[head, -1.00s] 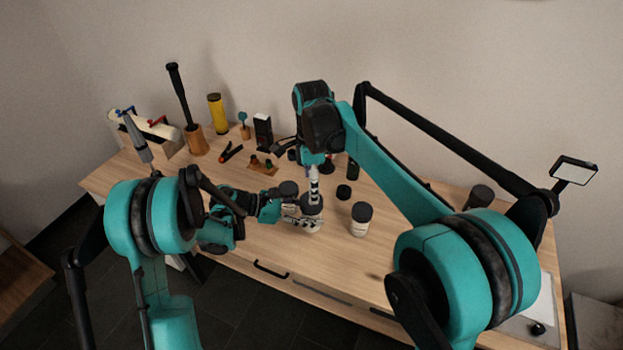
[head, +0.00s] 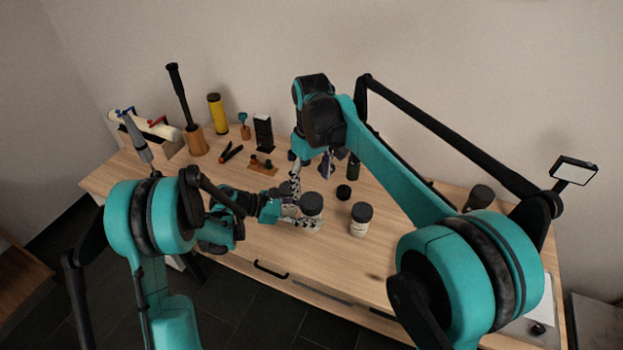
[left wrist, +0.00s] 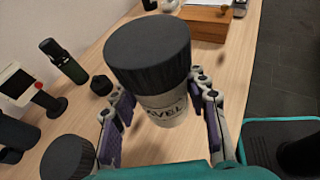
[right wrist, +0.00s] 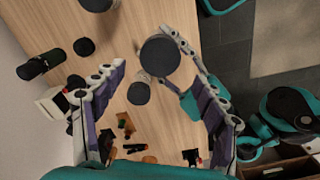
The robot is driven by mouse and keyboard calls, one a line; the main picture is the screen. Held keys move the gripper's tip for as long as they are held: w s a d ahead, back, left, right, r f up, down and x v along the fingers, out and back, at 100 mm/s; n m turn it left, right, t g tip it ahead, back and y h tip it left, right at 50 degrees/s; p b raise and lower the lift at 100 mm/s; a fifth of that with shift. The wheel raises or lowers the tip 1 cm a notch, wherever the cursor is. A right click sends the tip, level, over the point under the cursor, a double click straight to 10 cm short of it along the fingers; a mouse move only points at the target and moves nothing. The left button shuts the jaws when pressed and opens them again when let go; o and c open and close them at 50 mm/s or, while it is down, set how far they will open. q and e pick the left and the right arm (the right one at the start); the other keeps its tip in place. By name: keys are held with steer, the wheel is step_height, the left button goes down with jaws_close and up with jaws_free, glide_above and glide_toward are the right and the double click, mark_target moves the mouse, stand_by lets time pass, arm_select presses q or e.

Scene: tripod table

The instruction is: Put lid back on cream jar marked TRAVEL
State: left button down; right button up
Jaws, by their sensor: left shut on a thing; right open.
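The cream jar (left wrist: 163,108) is pale, with the letters "VEL" of its label showing in the left wrist view. A wide black ribbed lid (left wrist: 148,50) sits on its top and looks level; I cannot tell how tightly it is seated. My left gripper (head: 305,221) is shut around the jar body, one finger on each side, at the table's front part. My right gripper (head: 311,178) is open and empty above and behind the jar. In the right wrist view the black lid (right wrist: 160,57) shows near its parted fingertips, apart from the left finger.
A second black-lidded jar (head: 361,219) stands to the right. A small black round piece (head: 343,192) lies behind it, near a dark bottle (head: 353,167). A wooden piece with dark knobs (head: 262,166), pliers (head: 231,152) and a yellow cylinder (head: 217,114) stand farther back left.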

mark_target(312, 200)
steer(key=shift+n, duration=0.4)
steer(key=shift+f, duration=0.1)
steer(key=shift+f, duration=3.9)
steer(key=c, duration=1.2)
steer(key=m, duration=0.5)
steer(key=o, duration=1.4)
steer(key=shift+c, duration=0.2)
steer(key=shift+r, duration=0.1)
